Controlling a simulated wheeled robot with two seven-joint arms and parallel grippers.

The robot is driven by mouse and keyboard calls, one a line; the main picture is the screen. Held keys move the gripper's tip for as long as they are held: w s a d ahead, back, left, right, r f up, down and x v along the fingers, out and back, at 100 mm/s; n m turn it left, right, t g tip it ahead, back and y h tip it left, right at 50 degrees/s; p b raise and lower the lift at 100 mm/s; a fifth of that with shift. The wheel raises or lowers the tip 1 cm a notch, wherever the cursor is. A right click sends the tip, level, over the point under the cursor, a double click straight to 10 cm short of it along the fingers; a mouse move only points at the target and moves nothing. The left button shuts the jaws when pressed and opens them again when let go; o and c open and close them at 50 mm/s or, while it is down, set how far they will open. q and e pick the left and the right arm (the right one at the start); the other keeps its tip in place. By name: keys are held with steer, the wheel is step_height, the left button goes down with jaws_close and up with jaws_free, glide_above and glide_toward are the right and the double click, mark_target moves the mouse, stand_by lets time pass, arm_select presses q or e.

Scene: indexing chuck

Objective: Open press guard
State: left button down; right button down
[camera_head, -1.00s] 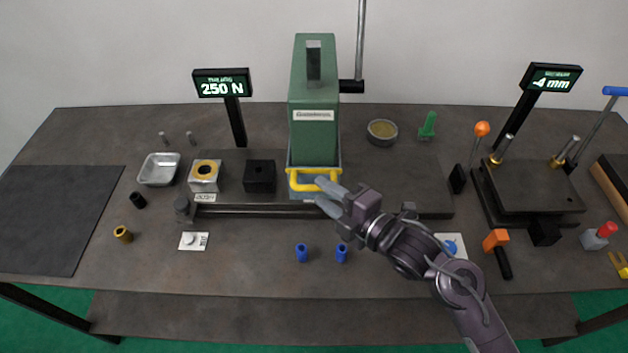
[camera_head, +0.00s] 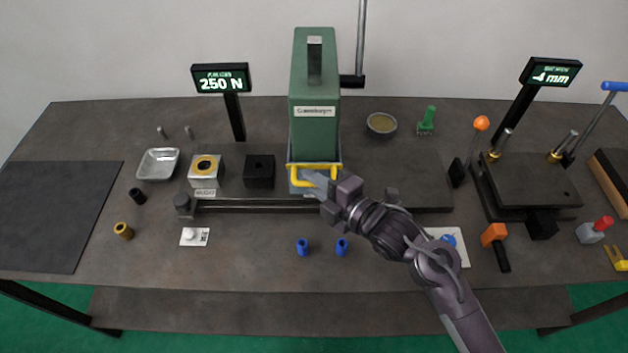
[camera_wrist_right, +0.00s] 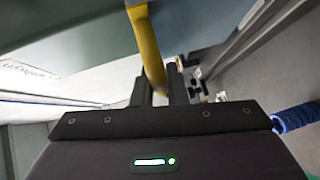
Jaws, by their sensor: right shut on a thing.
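The green press (camera_head: 315,120) stands at the back middle of the table. Its guard has a yellow handle (camera_head: 297,180) low on the front. My right gripper (camera_head: 312,178) is at this handle, coming in from the right. In the right wrist view, the yellow handle (camera_wrist_right: 147,50) runs down between the two fingers (camera_wrist_right: 158,88), which are shut on it. The guard appears down at the base of the press. My left gripper is not in view.
A dark rail (camera_head: 260,206) runs in front of the press. Two blue pieces (camera_head: 302,246) stand nearer the front edge. A black block (camera_head: 259,171) and a silver block with a brass ring (camera_head: 205,168) stand left of the press.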

step_height(320, 180, up, 10)
steer(key=p, duration=0.6)
steer(key=c, duration=1.5)
jaws_free()
steer(key=shift+f, duration=0.1)
steer(key=shift+o, duration=0.2)
steer(key=shift+s+f, duration=0.1)
